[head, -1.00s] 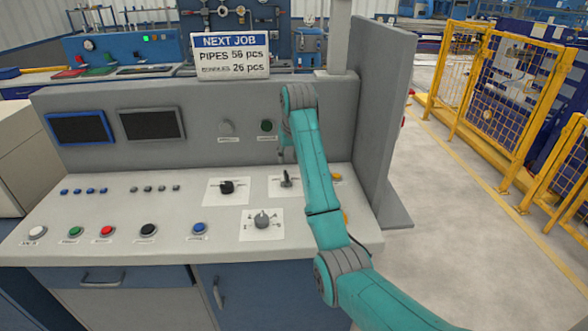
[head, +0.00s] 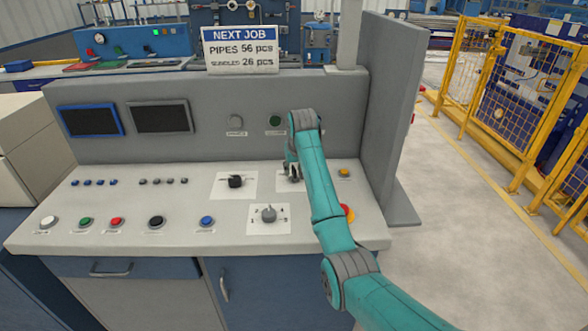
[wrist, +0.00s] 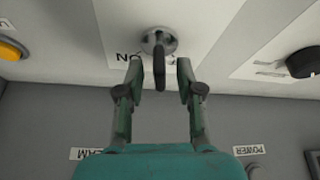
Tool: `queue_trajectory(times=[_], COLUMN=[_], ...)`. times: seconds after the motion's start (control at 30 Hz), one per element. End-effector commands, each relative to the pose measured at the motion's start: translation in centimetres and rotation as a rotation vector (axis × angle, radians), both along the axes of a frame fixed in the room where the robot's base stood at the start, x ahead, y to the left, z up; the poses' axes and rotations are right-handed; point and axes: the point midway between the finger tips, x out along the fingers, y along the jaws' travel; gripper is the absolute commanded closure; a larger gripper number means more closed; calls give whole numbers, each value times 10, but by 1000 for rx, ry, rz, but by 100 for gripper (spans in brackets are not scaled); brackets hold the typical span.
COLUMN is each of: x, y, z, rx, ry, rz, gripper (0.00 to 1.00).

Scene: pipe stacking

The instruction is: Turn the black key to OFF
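The black key (wrist: 159,66) stands in a round silver lock on a white label plate, seen upside down in the wrist view. The letters ON show beside the lock; the other marking is largely hidden by a finger. My gripper (wrist: 160,68) is open, with one finger on each side of the key and a visible gap to it on both sides. In the head view my gripper (head: 292,173) is down at the key's plate (head: 283,184) and mostly hides the key.
A black knob (head: 236,181) sits left of the key, and a grey selector knob (head: 269,213) is nearer the front. The panel's upright back (head: 205,146) rises close behind.

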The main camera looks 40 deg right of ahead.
Motion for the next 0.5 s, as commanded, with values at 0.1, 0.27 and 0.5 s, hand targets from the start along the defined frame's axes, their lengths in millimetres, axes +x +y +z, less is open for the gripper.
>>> queue_trajectory(times=[0.1,0.27,0.5], x=[0,0,0], y=[0,0,0], z=[0,0,0], rx=[0,0,1], ry=[0,0,0], rz=[0,0,9], gripper=[76,100,100])
